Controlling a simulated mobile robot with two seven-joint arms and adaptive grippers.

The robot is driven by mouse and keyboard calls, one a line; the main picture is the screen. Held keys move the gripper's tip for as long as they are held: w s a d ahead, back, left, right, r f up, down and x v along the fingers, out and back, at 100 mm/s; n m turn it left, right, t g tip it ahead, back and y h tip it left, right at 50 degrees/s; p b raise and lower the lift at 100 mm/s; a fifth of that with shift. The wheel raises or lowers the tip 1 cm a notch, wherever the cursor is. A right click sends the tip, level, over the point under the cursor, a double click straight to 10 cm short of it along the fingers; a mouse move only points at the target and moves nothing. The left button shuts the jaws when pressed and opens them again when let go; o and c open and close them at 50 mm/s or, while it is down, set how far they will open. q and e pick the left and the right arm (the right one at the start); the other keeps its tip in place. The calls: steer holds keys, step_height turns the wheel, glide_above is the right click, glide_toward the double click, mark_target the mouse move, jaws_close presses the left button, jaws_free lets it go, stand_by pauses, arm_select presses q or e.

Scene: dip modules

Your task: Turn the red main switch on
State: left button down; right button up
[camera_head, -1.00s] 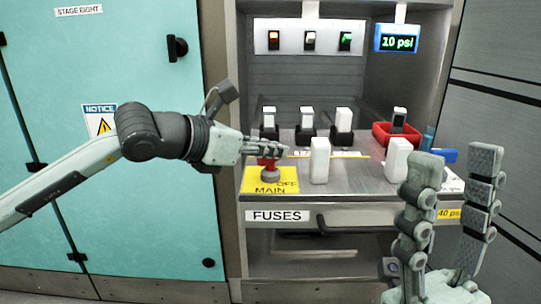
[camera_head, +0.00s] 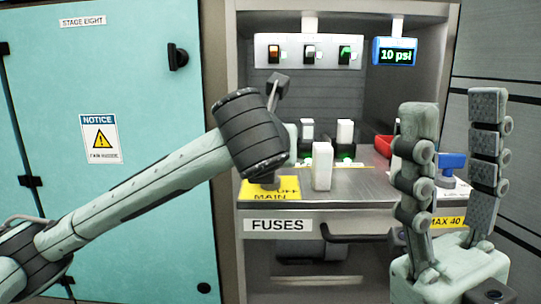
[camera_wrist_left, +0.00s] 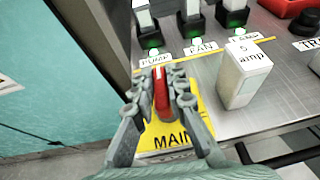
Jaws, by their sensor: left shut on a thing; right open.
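The red main switch handle (camera_wrist_left: 161,92) stands over a yellow MAIN plate (camera_wrist_left: 196,127) in the left wrist view. My left gripper (camera_wrist_left: 160,80) is shut on it, one finger on each side. In that view the handle points away from my palm, toward the row of black sockets. My right gripper (camera_head: 454,108) is open and empty at the right, in front of the bench.
White fuses with green lights at their black bases (camera_wrist_left: 192,27) stand behind the switch. A loose white "5 amp" fuse (camera_wrist_left: 244,74) stands beside the plate.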

arm_select(q)
steer(key=shift+f+n+y, duration=0.15)
steer(key=shift+n+y, duration=0.35)
steer(key=shift+y, duration=0.1)
steer(key=c, duration=1.5)
jaws_free()
steer(key=shift+c, duration=0.2)
steer(key=shift+s+r, duration=0.3)
steer(key=shift+s, duration=0.15)
steer(key=v, duration=1.1)
